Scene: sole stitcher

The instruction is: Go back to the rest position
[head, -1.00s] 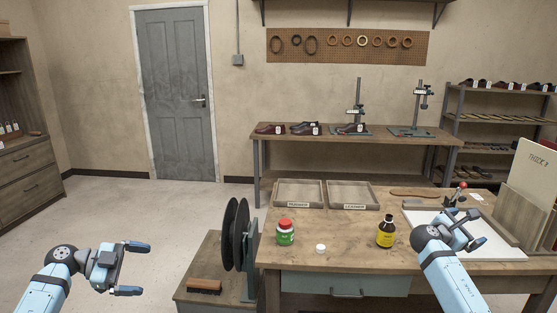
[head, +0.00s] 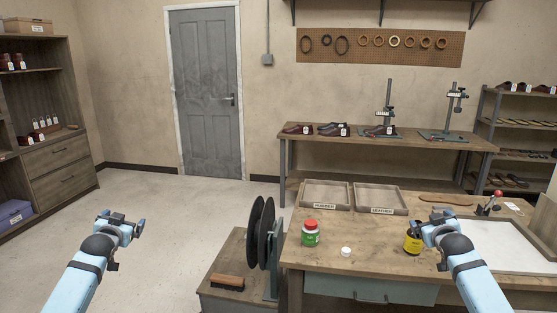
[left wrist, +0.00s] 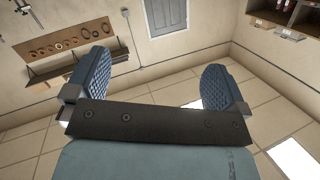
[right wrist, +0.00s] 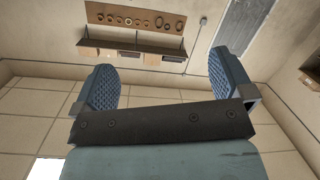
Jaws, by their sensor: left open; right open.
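My left gripper (head: 121,226) is raised over the bare floor at the left of the head view, clear of everything. Its two fingers stand wide apart in the left wrist view (left wrist: 148,88), with nothing between them. My right gripper (head: 447,222) is raised in front of the workbench's right part in the head view. It hides part of the yellow bottle there; whether they touch I cannot tell from the head view. Its fingers are spread and empty in the right wrist view (right wrist: 162,88).
The workbench (head: 330,254) carries a green jar (head: 310,234), a white cap (head: 346,252), a yellow bottle (head: 411,243) and two wooden trays (head: 379,212). Black wheels (head: 261,232) and a brush (head: 227,283) stand on a low stand. The floor at left is free.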

